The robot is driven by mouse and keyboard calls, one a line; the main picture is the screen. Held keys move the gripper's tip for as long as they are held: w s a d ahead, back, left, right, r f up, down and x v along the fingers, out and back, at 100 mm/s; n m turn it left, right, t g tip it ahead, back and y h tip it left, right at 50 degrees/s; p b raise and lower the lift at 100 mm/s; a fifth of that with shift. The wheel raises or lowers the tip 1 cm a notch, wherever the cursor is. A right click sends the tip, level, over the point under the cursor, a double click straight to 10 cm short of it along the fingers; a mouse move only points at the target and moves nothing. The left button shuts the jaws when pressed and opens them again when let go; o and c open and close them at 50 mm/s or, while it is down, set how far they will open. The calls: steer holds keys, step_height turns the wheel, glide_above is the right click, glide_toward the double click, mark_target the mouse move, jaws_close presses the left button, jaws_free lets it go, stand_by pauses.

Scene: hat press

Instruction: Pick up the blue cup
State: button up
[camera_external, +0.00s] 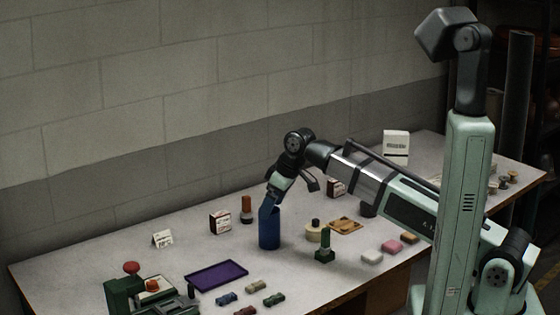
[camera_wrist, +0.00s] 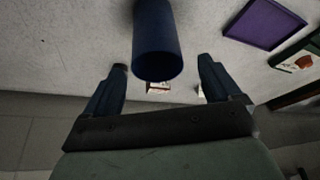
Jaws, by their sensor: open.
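The blue cup (camera_external: 269,231) is a tall, dark blue cylinder standing upright on the table, left of the middle. My gripper (camera_external: 268,203) is at the cup's upper end, reaching down to it from above at a tilt. In the wrist view the cup (camera_wrist: 157,38) comes in from the top edge, with its near end lying between the two fingers. My gripper (camera_wrist: 162,64) is open there, with a visible gap on each side of the cup. In the outside view the fingers overlap the cup's top, so contact there cannot be told.
A purple tray (camera_external: 217,276) lies front left of the cup, also in the wrist view (camera_wrist: 264,22). An orange-brown bottle (camera_external: 246,210) and a small box (camera_external: 220,222) stand behind left. A cream round container (camera_external: 313,232) and a green stamp-like object (camera_external: 325,246) stand close right.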

mark_target(269, 228)
steer(key=shift+x, duration=2.75)
steer(key=shift+d, duration=0.15)
steer(key=shift+c, duration=0.3)
steer(key=c, duration=1.1)
